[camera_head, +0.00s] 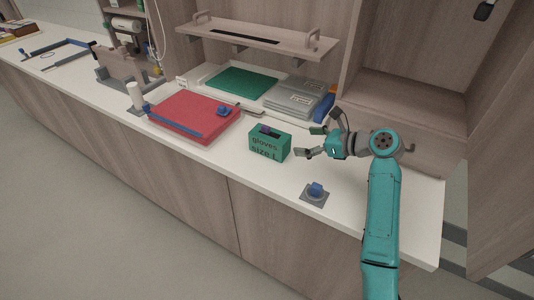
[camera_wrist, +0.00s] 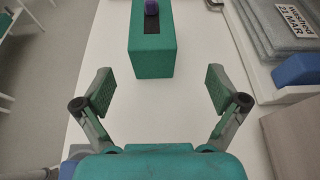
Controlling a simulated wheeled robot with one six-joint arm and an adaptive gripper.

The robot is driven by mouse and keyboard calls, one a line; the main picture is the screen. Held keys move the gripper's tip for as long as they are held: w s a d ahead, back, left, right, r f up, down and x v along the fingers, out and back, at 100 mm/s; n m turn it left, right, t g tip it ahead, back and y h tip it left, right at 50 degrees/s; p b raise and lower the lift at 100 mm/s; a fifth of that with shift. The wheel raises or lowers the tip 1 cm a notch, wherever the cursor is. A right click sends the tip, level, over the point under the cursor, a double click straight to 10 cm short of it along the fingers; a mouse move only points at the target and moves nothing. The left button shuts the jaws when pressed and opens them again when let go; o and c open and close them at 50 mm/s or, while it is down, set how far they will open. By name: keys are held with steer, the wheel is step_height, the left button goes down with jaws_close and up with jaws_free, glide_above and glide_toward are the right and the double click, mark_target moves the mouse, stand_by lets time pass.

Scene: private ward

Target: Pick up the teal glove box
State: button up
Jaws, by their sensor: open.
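The teal glove box (camera_head: 269,144), marked "gloves size L", stands upright on the white counter near its front edge. A purple glove shows at its dark top slot. In the wrist view the box (camera_wrist: 153,60) lies straight ahead, beyond the fingertips and roughly centred between them. My gripper (camera_head: 308,142) is just to the right of the box in the head view, with its fingers spread and pointing at it. In the wrist view my gripper (camera_wrist: 158,90) is open and empty, with a finger to each side. It does not appear to touch the box.
A red case (camera_head: 194,118) lies left of the box. Folded grey linens (camera_head: 298,98) with a label and a blue item (camera_head: 323,107) are behind. A small stand with a blue piece (camera_head: 315,191) is at the front right. Bare counter surrounds the box's front.

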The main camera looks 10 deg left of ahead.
mark_target(275, 141)
steer(key=shift+s+a+r+g, duration=0.2)
steer(key=shift+a+g, duration=0.1)
steer(key=x, duration=1)
steer(key=shift+a+f, duration=0.15)
steer(key=shift+f, duration=0.15)
steer(key=c, duration=1.8)
